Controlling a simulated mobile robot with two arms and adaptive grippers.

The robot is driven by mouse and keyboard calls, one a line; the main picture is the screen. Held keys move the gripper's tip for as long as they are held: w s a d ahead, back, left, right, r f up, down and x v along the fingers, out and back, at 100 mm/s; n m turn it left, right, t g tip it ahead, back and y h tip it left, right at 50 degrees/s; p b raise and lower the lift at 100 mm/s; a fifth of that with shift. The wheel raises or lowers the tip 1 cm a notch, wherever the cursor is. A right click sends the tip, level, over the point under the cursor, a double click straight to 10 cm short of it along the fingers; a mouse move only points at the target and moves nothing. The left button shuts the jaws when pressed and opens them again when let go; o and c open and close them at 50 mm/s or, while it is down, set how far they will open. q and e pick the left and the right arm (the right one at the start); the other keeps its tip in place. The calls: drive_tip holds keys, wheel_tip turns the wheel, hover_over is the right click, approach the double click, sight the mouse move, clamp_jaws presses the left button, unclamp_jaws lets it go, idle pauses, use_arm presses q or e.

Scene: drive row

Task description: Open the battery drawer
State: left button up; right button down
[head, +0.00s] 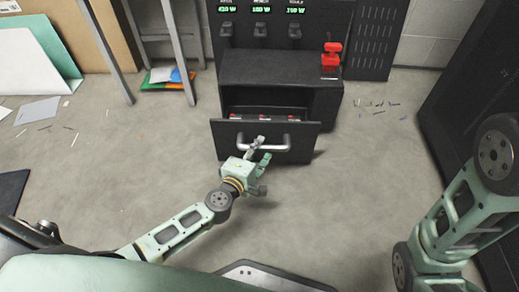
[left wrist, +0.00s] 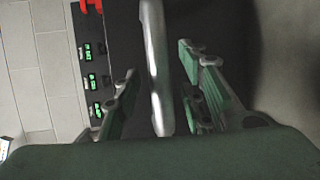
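The battery drawer (head: 301,146) stands pulled out from the low part of the black cabinet, its inside showing from above with small dark and red items in it. Its pale bar handle (head: 282,148) runs across the front panel. My left gripper (head: 261,151) is at the left part of the handle. In the left wrist view the handle (left wrist: 156,70) lies between the spread fingers of the left gripper (left wrist: 160,95), with gaps on both sides. My right arm shows at the right, but its gripper is out of view.
A dark cabinet (head: 470,70) stands at the right. Boards (head: 45,50) lean at the left near a metal frame (head: 185,50). The floor before the drawer is clear.

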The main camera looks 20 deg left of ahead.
use_arm(q)
drive_tip(key=shift+x, duration=0.8)
drive_tip(key=shift+c, duration=0.7)
clamp_jaws()
